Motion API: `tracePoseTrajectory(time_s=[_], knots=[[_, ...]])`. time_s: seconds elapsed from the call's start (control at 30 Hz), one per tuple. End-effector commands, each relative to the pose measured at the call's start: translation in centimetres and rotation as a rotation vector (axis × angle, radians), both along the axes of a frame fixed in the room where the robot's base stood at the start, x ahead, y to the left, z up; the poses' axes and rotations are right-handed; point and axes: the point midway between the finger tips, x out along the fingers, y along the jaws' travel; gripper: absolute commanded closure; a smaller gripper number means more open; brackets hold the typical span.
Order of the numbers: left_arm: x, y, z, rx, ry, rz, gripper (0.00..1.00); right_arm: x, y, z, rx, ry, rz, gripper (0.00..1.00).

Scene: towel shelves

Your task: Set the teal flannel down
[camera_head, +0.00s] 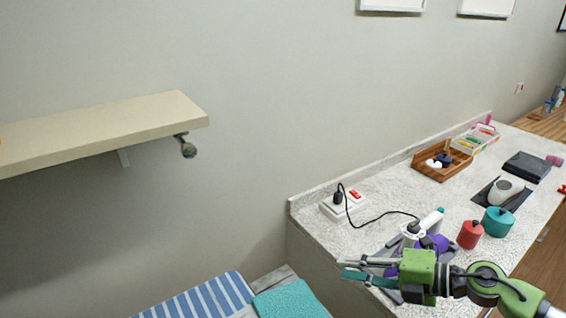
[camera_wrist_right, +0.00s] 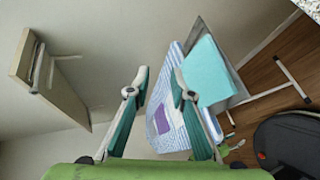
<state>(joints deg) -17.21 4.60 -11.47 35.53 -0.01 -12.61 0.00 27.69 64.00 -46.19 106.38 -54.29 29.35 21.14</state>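The teal flannel (camera_head: 290,300) lies flat at the bottom of the head view, beside a blue-and-white striped cloth (camera_head: 195,303). In the right wrist view the flannel (camera_wrist_right: 205,72) shows as a flat teal square at the grey end of a board, with the striped cloth (camera_wrist_right: 180,118) below it. My right gripper (camera_head: 350,269) is to the right of the flannel, pointing left and apart from it. Its fingers (camera_wrist_right: 162,77) are spread with nothing between them. My left gripper is not in view.
A beige wall shelf (camera_head: 105,125) juts out at the left, with a round-ended bracket below. A speckled counter (camera_head: 390,205) at the right holds a wooden tray (camera_head: 425,168), a power strip (camera_head: 343,205), a red canister (camera_head: 470,234) and a teal pot (camera_head: 497,222).

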Motion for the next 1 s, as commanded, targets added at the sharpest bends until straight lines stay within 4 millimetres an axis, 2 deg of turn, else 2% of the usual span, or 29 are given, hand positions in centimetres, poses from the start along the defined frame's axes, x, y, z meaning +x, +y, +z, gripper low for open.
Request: tracePoseTrajectory(time_s=[0.17, 0.27, 0.37, 0.47, 0.57, 0.67, 0.77, 0.83, 0.9, 1.0], knots=[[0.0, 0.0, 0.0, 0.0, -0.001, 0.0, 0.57, 0.8, 3.6, 2.4, 0.19, -0.017, -0.1, 0.79], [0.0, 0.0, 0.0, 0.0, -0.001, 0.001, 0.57, 1.8, 5.2, 4.5, 0.371, -0.005, -0.246, 0.79], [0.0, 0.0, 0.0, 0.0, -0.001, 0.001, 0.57, 2.8, 4.9, 5.7, 0.539, 0.043, -0.432, 0.79], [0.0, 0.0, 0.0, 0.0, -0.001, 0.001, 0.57, 3.3, 3.1, 5.2, 0.672, 0.127, -0.642, 0.79], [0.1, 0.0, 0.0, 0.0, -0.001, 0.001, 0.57, 3.0, 0.5, 3.1, 0.767, 0.245, -0.865, 0.79], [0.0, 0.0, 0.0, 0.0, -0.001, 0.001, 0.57, 1.2, -2.2, -0.5, 0.822, 0.393, -1.092, 0.79], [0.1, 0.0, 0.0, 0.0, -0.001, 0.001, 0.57, -2.1, -4.5, -5.1, 0.833, 0.571, -1.316, 0.79], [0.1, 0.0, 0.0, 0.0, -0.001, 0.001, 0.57, -5.2, -5.6, -8.2, 0.817, 0.704, -1.459, 0.79], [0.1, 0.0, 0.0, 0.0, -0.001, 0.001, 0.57, -8.5, -6.2, -10.9, 0.787, 0.826, -1.573, 0.79], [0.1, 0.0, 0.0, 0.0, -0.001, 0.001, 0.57, -13.0, -6.5, -13.6, 0.737, 0.977, -1.698, 0.79]])
